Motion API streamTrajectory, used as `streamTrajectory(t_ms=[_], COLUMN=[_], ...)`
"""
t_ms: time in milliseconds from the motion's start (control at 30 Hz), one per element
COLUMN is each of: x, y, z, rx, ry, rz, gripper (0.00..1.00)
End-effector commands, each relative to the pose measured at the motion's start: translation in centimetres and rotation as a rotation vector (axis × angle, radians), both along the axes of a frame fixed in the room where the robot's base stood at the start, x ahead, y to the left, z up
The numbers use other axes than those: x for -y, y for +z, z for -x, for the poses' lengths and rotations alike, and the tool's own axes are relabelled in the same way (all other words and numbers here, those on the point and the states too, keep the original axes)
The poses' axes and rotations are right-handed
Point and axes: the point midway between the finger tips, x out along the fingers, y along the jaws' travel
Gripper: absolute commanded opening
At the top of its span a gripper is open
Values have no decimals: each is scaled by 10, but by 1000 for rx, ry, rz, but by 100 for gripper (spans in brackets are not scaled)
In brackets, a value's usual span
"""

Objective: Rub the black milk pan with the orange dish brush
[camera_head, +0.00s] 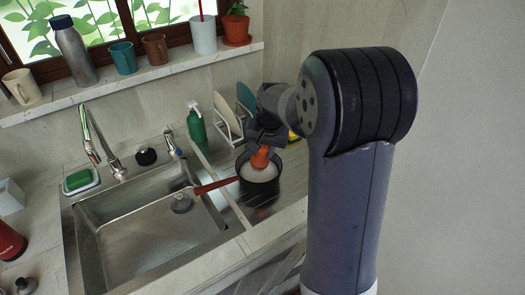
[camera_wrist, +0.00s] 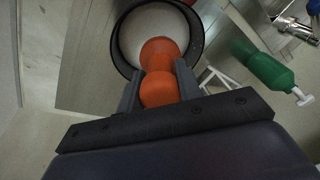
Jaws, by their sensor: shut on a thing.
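The black milk pan (camera_head: 260,187) stands on the drainboard to the right of the sink, its red handle (camera_head: 215,185) reaching left over the sink's edge. Its dark rim (camera_wrist: 118,52) shows at the top of the wrist view. The orange dish brush (camera_head: 260,158) is in my gripper (camera_head: 268,140), over the pan; its orange grip (camera_wrist: 158,90) sits between my two fingers (camera_wrist: 158,84), which are shut on it. A broad whitish round area fills the pan's mouth under the brush. I cannot tell whether this is brush head or pan inside, nor whether the brush touches the pan.
The empty steel sink (camera_head: 150,235) lies left of the pan. A green bottle (camera_head: 197,128), also in the wrist view (camera_wrist: 265,65), and a dish rack with plates (camera_head: 228,118) stand behind it. A faucet (camera_head: 100,145) rises at the sink's back. Cups and a flask line the sill.

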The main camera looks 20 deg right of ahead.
Motion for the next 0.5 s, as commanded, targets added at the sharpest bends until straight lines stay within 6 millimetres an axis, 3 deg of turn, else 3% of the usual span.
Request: streamTrajectory(t_ms=[33,500], x=[0,0], y=[10,57], z=[0,0], rx=[1,2], ry=[0,0], rz=[0,0], gripper=[10,10])
